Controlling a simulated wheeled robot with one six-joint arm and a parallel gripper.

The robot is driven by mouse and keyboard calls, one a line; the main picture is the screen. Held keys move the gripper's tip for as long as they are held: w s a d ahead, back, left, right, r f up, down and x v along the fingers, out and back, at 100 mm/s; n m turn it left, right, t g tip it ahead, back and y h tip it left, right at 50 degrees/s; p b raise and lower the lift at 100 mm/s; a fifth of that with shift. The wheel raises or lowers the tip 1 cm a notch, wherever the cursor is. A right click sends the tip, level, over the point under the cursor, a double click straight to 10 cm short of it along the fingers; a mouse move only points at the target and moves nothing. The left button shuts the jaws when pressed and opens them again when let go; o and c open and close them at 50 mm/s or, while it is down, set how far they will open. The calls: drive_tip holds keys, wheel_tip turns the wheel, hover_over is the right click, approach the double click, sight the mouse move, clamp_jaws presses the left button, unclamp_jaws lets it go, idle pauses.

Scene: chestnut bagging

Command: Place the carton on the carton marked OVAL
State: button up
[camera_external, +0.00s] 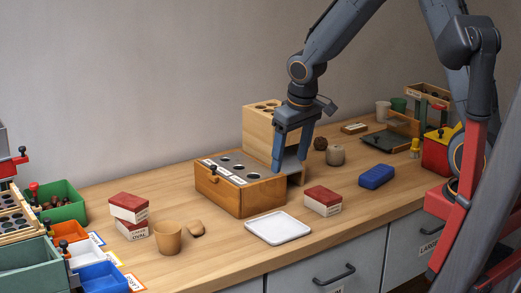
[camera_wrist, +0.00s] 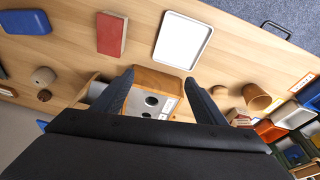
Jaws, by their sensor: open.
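At the left of the external view, a red-topped white carton (camera_external: 128,207) lies on the carton marked OVAL (camera_external: 134,231), slightly askew on it. The stack also shows small at the right of the wrist view (camera_wrist: 238,117). Another red-topped carton (camera_external: 322,201) stands alone on the bench, right of the white tray; it also shows in the wrist view (camera_wrist: 111,35). My gripper (camera_external: 290,165) is open and empty, over the right end of the wooden box with holes, apart from all the cartons. Its fingers (camera_wrist: 158,82) frame that box in the wrist view.
The holed wooden box (camera_external: 238,196) and a taller wooden block (camera_external: 262,130) stand under and behind my gripper. The white tray (camera_external: 278,228), a tan cup (camera_external: 167,237) and a blue block (camera_external: 376,177) lie nearby. Bins (camera_external: 64,202) crowd the left end.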

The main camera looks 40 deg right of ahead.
drive_tip(key=s+d+m+g, duration=0.1)
drive_tip(key=s+d, duration=0.4)
drive_tip(key=s, duration=0.4)
drive_tip(key=s+d+f+g, duration=0.1)
drive_tip(key=s+d, duration=0.5)
drive_tip(key=s, duration=0.4)
drive_tip(key=shift+d+f+m, duration=0.15)
drive_tip(key=shift+d+m, duration=0.05)
drive_tip(key=shift+m, duration=0.2)
